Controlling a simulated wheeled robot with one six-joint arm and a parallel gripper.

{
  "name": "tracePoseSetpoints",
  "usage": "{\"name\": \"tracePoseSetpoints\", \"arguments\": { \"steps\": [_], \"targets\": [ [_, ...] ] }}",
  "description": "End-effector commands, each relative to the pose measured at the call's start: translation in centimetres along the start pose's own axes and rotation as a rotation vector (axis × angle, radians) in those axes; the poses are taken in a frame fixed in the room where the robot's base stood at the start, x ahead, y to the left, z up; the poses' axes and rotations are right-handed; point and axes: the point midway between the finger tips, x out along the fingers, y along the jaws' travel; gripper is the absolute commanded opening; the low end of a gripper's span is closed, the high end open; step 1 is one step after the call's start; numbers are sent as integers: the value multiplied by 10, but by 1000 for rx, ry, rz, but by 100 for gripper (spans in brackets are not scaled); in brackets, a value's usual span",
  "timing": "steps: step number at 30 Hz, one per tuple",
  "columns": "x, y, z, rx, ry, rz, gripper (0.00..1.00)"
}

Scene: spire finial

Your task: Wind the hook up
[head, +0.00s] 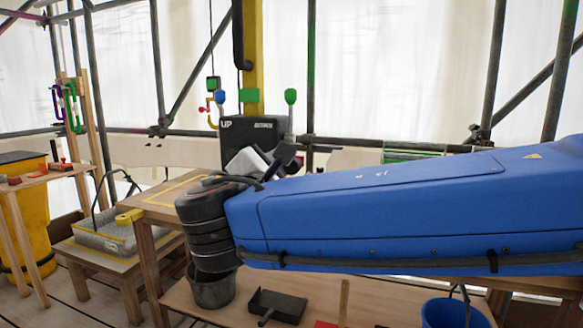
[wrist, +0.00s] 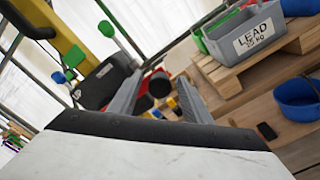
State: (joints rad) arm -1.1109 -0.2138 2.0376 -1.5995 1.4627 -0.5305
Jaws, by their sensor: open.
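A black control box (head: 250,130) marked "UP" stands behind my arm in the head view. It also shows left of my gripper in the wrist view (wrist: 100,85). Green paddles (head: 290,96) and a blue paddle (head: 220,97) rise around it. A yellow hook-like piece (head: 212,122) hangs at its left, small and partly unclear; I cannot be sure it is the task's hook. My gripper (wrist: 160,76) is open, its two grey fingers apart, with no visible thing held. Red and black parts show beyond the fingers. My arm hides much of the bench in the head view.
A grey crate marked "LEAD" (wrist: 258,38) sits on a wooden pallet at the right in the wrist view. Blue buckets (wrist: 296,98) stand near it. Scaffold poles (head: 494,70) and a yellow post (head: 254,60) stand behind. A wooden table (head: 155,205) is at left.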

Motion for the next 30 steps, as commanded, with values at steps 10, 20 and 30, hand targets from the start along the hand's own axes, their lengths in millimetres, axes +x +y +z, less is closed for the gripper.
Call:
{"name": "tracePoseSetpoints", "arguments": {
  "steps": [10,20,30],
  "targets": [
    [0,0,0,0,0,0,0],
    [0,6,6,-49,0,-1,0],
    [0,38,28,-285,1,0,0]
  ]
}}
